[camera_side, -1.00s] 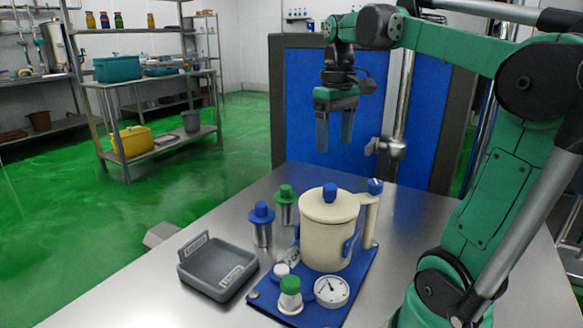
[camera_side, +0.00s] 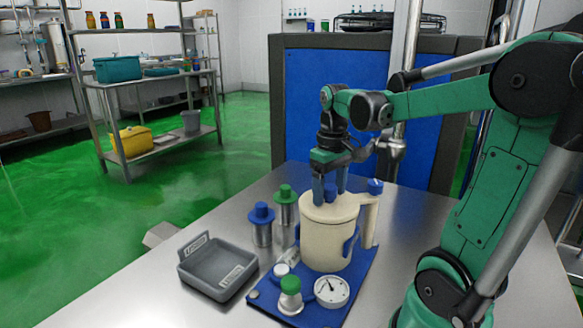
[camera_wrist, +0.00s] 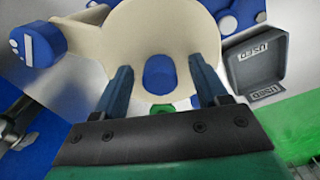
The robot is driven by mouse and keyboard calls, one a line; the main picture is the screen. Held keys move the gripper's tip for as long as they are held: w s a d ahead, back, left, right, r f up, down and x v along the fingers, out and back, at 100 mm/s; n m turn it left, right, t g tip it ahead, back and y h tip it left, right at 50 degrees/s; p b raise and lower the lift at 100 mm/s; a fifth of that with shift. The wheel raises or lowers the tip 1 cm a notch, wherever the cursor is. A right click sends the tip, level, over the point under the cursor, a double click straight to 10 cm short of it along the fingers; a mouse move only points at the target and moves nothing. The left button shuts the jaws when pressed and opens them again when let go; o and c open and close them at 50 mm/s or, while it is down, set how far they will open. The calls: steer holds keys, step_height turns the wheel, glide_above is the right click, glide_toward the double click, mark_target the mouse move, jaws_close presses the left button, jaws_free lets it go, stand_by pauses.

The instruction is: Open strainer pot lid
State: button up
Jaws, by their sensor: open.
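The cream strainer pot (camera_side: 325,241) stands upright on a blue mat (camera_side: 358,287), its handle (camera_side: 369,215) to the right. Its cream lid (camera_side: 330,207) is on, with a blue knob (camera_side: 330,191) at the centre. My gripper (camera_side: 330,200) is just above the lid, pointing down, with its fingers open around the knob. In the wrist view the blue knob (camera_wrist: 160,76) lies between the two spread fingertips (camera_wrist: 164,80), with a gap on each side. I cannot tell how far down the knob the fingertips reach.
A blue-capped canister (camera_side: 261,226) and a green-capped canister (camera_side: 285,207) stand left of the pot. A grey tray (camera_side: 218,268) labelled USED is at the left. A dial (camera_side: 332,291) and a green-topped jar (camera_side: 290,295) sit in front. Bare table lies right of the mat.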

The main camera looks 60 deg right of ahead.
jaws_close()
stand_by(1.4)
